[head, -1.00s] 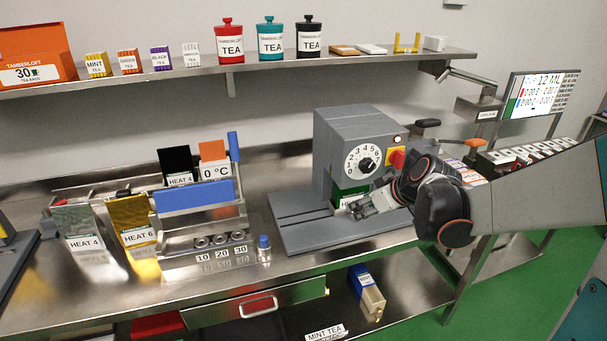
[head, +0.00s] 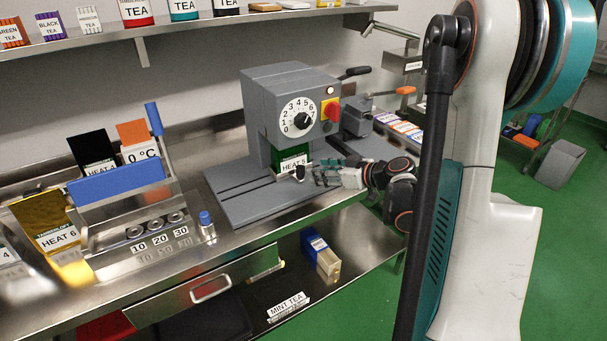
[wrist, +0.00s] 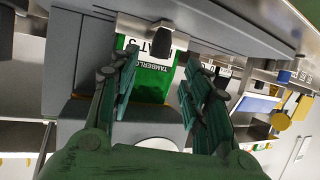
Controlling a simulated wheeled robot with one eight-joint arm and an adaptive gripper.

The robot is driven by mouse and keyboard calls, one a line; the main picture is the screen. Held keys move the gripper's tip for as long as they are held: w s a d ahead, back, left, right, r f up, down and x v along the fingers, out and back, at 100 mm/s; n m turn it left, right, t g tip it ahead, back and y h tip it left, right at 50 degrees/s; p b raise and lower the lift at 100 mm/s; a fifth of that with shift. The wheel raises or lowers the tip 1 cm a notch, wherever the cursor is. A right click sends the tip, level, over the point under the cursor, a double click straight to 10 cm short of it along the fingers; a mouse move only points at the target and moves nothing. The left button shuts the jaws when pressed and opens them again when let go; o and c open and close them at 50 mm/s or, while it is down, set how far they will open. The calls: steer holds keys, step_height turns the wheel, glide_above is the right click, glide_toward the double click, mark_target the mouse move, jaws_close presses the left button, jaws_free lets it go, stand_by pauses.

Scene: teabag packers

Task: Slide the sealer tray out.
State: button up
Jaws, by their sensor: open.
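The grey sealer (head: 283,95) stands on the bench, with a numbered dial and a red and yellow switch. A green packet (head: 287,161) labelled HEAT 5 is in its opening; it also shows in the wrist view (wrist: 152,88). A small black knob (head: 300,172) stands in front of the packet, apparently the tray's handle; a dark knob also shows in the wrist view (wrist: 167,36). The tray itself is hard to make out. My gripper (head: 322,172) is open just right of the knob. In the wrist view its green fingers (wrist: 165,62) lie apart, with the knob beyond and between their tips.
The sealer's grey slotted base plate (head: 235,197) reaches the bench front. A rack with a blue bar (head: 118,180) and a gold packet (head: 48,225) stand to the left. A lever handle (head: 355,72) sticks out behind the sealer. A shelf (head: 190,27) runs above.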

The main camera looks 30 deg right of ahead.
mark_target(304, 171)
steer(key=b+x, duration=0.2)
steer(key=x, duration=0.6)
jaws_close()
